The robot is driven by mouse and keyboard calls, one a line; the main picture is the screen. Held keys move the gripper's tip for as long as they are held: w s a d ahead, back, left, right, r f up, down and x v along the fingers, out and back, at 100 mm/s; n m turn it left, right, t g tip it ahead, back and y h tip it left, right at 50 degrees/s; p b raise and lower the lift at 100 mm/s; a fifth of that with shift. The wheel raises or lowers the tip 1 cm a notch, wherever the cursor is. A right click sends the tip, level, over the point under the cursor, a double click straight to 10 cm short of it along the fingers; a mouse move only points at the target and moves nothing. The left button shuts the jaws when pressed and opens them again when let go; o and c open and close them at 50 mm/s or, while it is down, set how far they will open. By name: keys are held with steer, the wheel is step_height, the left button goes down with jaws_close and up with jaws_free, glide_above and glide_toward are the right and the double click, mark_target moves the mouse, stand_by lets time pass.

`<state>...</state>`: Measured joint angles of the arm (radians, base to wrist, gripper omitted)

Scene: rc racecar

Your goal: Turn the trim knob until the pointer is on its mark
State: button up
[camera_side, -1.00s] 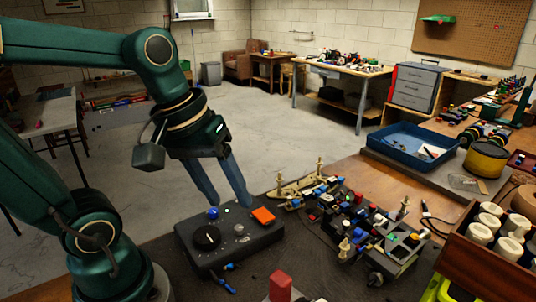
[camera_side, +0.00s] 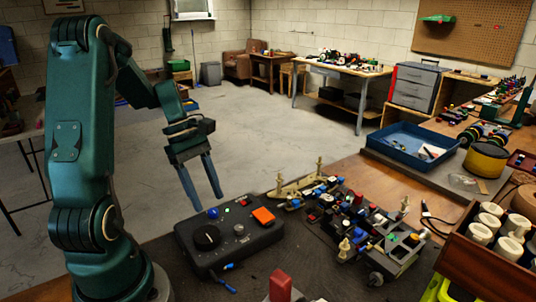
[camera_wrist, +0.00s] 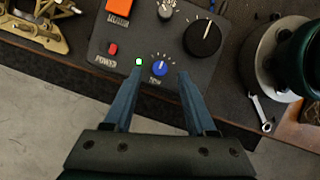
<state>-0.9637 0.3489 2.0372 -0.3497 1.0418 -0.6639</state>
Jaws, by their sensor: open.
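The trim knob is a small blue knob (camera_wrist: 159,67) with a white pointer line, on a dark control box (camera_wrist: 107,43). White tick marks surround it and its label reads TRIM. The pointer points roughly up in the wrist view; which tick is its mark I cannot tell. In the side view the blue knob (camera_side: 213,212) sits at the box's far edge. My gripper (camera_wrist: 158,75) is open and empty, its fingertips on either side of the knob in the wrist view. In the side view my gripper (camera_side: 208,202) hangs just above and behind the knob, apparently not touching it.
A lit green lamp (camera_wrist: 138,62), a red power button (camera_wrist: 113,48), a grey knob (camera_wrist: 166,10), a large black knob (camera_wrist: 203,38) and an orange switch (camera_side: 263,215) share the box. A racecar chassis (camera_side: 375,230) stands to the right. A wrench (camera_wrist: 260,113) lies beside the box.

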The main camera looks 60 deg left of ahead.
mark_target(213, 213)
steer(key=shift+x, duration=1.2)
jaws_close()
steer(key=shift+w+m, duration=0.1)
steer(key=shift+m, duration=0.3)
steer(key=m+g, duration=0.1)
steer(key=m, duration=0.2)
steer(key=shift+w+g, duration=0.15)
steer(key=shift+g, duration=0.15)
steer(key=shift+w+m+g, duration=0.15)
steer(key=shift+m+g, duration=0.55)
steer(key=shift+m, duration=1.3)
